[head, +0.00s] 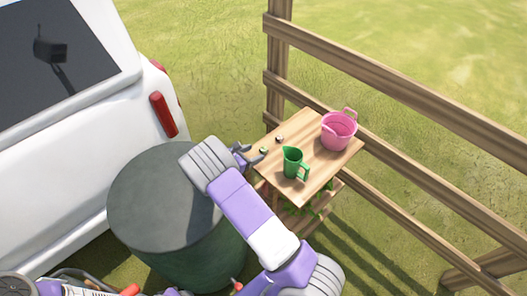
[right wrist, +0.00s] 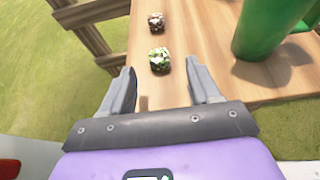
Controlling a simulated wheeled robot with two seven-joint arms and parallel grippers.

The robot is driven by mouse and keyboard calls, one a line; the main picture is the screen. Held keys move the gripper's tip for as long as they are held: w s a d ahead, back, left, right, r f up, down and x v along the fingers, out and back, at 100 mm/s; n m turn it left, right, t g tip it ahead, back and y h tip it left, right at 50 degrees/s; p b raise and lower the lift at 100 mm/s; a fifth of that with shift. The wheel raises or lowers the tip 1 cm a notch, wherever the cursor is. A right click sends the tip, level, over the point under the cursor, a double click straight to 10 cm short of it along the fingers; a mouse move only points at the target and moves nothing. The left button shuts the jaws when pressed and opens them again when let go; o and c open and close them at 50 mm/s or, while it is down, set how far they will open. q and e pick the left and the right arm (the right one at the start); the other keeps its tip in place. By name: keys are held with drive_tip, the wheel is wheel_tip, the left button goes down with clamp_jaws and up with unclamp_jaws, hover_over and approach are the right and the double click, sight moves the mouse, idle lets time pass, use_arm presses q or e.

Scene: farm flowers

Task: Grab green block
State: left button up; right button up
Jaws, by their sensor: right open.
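The green block (right wrist: 159,60) is a small cube with green and white patches. It lies on the wooden table (head: 308,192), and in the head view it shows as a tiny cube (head: 264,150) near the table's left edge. My right gripper (head: 250,155) is open at that edge, pointing toward the block. In the right wrist view, the open fingers (right wrist: 160,75) stand on either side, with the block just beyond the tips, near the middle of the gap. Nothing is held. My left gripper is not in view.
A small brown block (right wrist: 155,21) lies beyond the green one. A green pitcher (head: 292,162) stands to the right, then a pink bucket (head: 338,131). A wooden fence (head: 400,97) runs behind the table. A large dark green barrel (head: 150,205) and a white vehicle (head: 118,105) stand left.

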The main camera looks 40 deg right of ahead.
sight(262, 150)
drive_tip(key=b+x, duration=0.1)
drive_tip(key=x, duration=0.4)
drive_tip(key=shift+w+f, duration=0.15)
drive_tip(key=shift+f, duration=0.1)
drive_tip(key=shift+r, duration=0.1)
drive_tip(key=c, duration=1.1)
